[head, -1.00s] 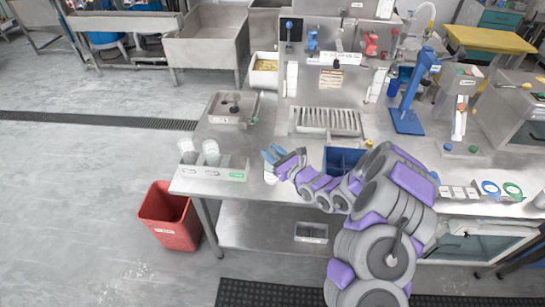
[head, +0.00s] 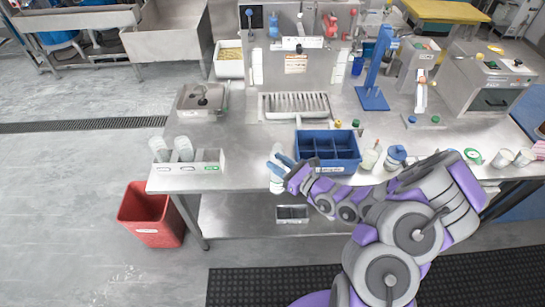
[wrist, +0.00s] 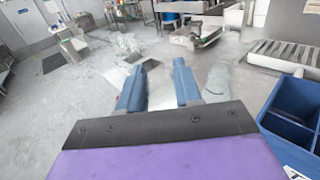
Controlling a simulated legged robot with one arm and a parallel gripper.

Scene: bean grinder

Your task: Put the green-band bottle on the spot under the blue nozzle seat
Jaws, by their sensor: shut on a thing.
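My gripper (head: 281,159) has blue fingers and is at the bench's front edge, left of the blue divided bin. It is shut on a pale, see-through bottle (head: 277,184), which shows below the fingers. No green band can be made out on it. The wrist view shows the two blue fingers (wrist: 158,88) with a blurred, pale shape beside the right one. The blue nozzle seat (head: 274,25) is on the back panel, left of the red one (head: 331,25). A metal drip grille (head: 296,105) lies in front of that panel.
A blue divided bin (head: 318,134) stands right of my gripper. A white rack (head: 212,167) with two pale bottles and a green-marked end is to the left. Jars and a blue stand (head: 371,98) are on the right. A red bin (head: 151,232) is on the floor.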

